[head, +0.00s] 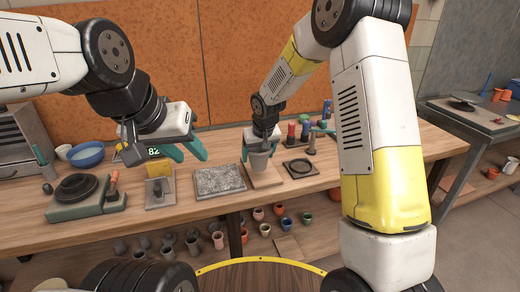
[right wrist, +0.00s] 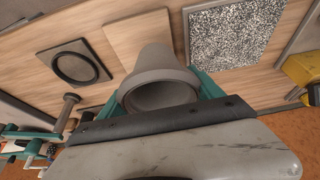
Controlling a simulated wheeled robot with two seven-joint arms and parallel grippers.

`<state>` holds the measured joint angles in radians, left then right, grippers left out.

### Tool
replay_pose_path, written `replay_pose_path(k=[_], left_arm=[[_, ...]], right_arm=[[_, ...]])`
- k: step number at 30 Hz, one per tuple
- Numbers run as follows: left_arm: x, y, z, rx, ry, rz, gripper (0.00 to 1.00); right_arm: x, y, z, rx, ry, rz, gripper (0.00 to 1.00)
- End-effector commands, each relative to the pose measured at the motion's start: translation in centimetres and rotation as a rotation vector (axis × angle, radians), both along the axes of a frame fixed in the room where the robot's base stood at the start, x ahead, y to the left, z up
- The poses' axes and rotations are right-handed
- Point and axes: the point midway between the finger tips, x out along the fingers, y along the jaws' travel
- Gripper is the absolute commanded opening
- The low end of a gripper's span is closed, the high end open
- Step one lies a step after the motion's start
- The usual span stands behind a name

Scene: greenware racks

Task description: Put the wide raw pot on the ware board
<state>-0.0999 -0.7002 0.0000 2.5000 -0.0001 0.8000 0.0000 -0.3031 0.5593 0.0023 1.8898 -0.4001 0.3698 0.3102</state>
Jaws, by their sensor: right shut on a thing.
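The wide raw pot (head: 259,164) is grey and upright. My right gripper (head: 260,147) is shut on it near the rim. In the right wrist view the pot (right wrist: 160,60) sits between the teal fingers, its open mouth towards the camera. A plain pale wooden board (head: 265,181), which looks like the ware board, lies below the pot; it also shows in the right wrist view (right wrist: 122,30). I cannot tell whether the pot's base touches it. My left gripper (head: 187,151) is open and empty above the bench, left of the pot.
A speckled slab (head: 219,181) lies left of the board and a dark tile with a ring (head: 300,168) lies right of it. A blue bowl (head: 86,155) and a dark round wheel (head: 76,187) stand at the left. Several coloured bottles stand behind. Small pots fill the lower shelf.

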Motion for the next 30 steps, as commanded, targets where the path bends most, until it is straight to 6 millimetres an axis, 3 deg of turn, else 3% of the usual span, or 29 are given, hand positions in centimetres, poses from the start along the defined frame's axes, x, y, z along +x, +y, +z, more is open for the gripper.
replay_pose_path(k=[4,13,20,30], left_arm=[[0.0,0.0,0.0,0.0,0.0,0.0,0.36],[0.0,0.0,0.0,0.0,0.0,0.0,0.36],[0.0,0.0,0.0,0.0,0.0,0.0,0.36],[0.0,0.0,0.0,0.0,0.0,0.0,0.36]], right_arm=[[3.3,-0.3,-0.3,0.002,-0.002,-0.003,0.23],[5.8,-0.6,-0.5,0.0,-0.001,-0.001,0.23],[5.6,-0.5,-3.9,-0.001,0.002,0.001,0.23],[5.7,-0.5,-4.2,0.0,0.0,0.0,0.23]])
